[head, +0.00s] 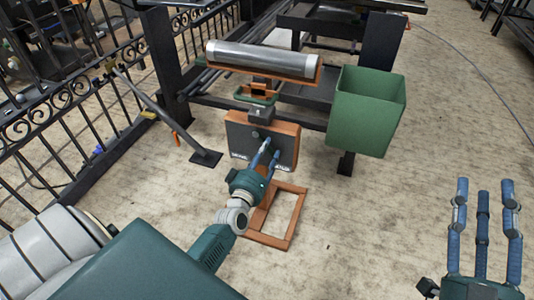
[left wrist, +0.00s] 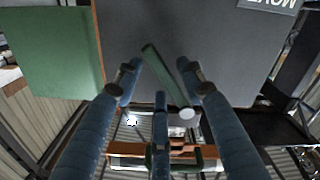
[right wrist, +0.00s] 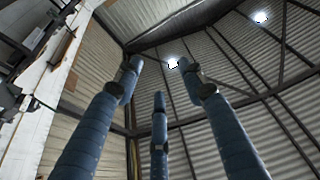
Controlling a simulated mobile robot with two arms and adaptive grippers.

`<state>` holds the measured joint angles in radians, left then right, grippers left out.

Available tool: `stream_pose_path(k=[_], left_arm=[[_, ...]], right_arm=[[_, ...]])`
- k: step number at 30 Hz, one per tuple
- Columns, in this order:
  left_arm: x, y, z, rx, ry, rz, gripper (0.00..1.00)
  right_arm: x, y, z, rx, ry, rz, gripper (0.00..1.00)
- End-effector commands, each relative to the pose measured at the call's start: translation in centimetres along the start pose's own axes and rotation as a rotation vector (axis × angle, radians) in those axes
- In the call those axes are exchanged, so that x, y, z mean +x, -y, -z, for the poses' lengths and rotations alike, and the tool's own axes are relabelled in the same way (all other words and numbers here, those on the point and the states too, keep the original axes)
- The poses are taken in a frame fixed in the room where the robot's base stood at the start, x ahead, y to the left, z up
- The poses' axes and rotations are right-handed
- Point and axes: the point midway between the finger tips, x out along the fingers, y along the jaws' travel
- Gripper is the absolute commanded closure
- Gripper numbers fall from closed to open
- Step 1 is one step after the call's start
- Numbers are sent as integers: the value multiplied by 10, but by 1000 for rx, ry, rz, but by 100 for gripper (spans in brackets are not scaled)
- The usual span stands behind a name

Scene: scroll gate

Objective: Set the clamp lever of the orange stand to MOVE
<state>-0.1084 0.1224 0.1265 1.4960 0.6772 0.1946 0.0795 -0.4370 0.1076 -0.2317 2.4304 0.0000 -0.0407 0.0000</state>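The orange stand (head: 288,131) carries a dark panel with white labels low at its left and right; they are too small to read in the head view. In the left wrist view, the panel (left wrist: 225,50) appears upside down, with the MOVE label (left wrist: 270,4) at top right. The green clamp lever (left wrist: 163,72) runs from a grey round pivot (left wrist: 187,113) up-left, slanting away from MOVE. My left gripper (head: 269,150) is at the panel, its fingers open around the lever; contact is unclear. My right gripper (head: 484,190) is open and empty, far right.
A metal roller (head: 262,60) lies in an orange cradle above the panel. A green bin (head: 365,115) is at the right, and a black railing (head: 75,90) at the left. The stand's orange foot frame (head: 293,221) is on the floor. The floor right of it is clear.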

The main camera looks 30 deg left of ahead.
Motion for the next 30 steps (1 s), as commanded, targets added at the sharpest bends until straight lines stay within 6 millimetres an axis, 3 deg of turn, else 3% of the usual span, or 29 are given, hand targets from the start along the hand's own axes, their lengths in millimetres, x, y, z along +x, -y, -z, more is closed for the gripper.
stream_pose_path(k=[10, 16, 17, 26, 30], left_arm=[[3, 0, 0, 1, 1, 1, 60], [3, 0, 0, 1, 1, 1, 98], [3, 0, 0, 1, 1, 1, 100], [3, 1, 0, 11, 1, 1, 100], [3, 3, 0, 49, 1, 1, 100]], right_arm=[[0, 1, 5, 1, -22, 1, 60], [0, 1, 5, 1, -22, 1, 60], [0, 1, 5, 1, -22, 1, 60], [1, 0, 4, 1, -15, 1, 60], [0, -1, -8, -1, 41, -2, 60]])
